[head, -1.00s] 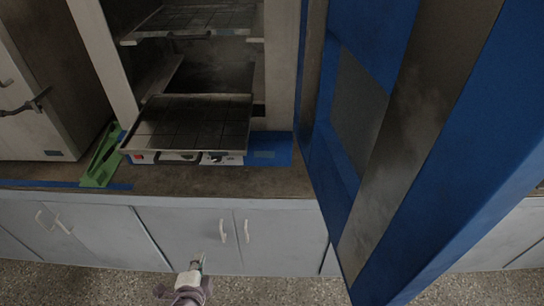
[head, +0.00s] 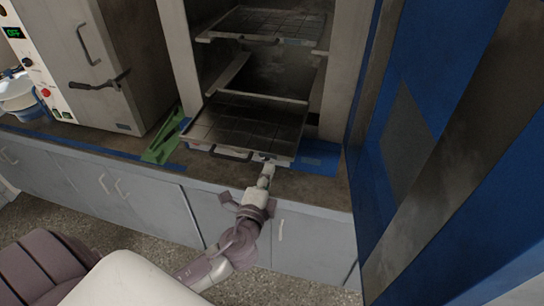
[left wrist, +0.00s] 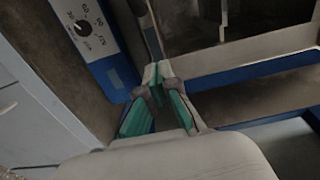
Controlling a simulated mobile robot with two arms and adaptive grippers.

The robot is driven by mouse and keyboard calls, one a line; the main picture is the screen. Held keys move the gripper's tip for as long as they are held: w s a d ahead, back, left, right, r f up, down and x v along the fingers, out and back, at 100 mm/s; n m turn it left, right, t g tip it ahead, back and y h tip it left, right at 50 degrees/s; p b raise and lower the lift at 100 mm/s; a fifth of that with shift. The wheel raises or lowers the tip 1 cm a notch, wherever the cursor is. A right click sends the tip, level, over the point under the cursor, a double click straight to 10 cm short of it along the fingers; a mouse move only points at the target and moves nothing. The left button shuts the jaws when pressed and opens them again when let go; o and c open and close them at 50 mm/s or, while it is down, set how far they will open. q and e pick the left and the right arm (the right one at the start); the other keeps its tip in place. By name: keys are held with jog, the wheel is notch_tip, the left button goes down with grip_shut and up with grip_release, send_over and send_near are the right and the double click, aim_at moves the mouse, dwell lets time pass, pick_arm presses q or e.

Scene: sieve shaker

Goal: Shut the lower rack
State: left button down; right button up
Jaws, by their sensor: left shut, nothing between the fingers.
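The lower rack (head: 246,123), a dark grid tray with a pale front edge, sticks out of the open oven chamber over the counter. My left gripper (head: 266,170) is shut and empty, close to the right part of the rack's front edge. Whether it touches the rack cannot be told. In the left wrist view the closed fingers (left wrist: 157,72) with green pads point toward the oven front. My right gripper is not in view.
The upper rack (head: 262,24) sits higher in the chamber. The big blue-edged oven door (head: 415,130) stands open on the right. A green bracket (head: 163,140) lies on the counter left of the rack. Another closed oven (head: 85,65) stands further left.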

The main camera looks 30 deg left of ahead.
aim_at(274, 157)
pick_arm(q)
jog(key=shift+p+x, duration=0.55)
jog(key=shift+x, duration=1.3)
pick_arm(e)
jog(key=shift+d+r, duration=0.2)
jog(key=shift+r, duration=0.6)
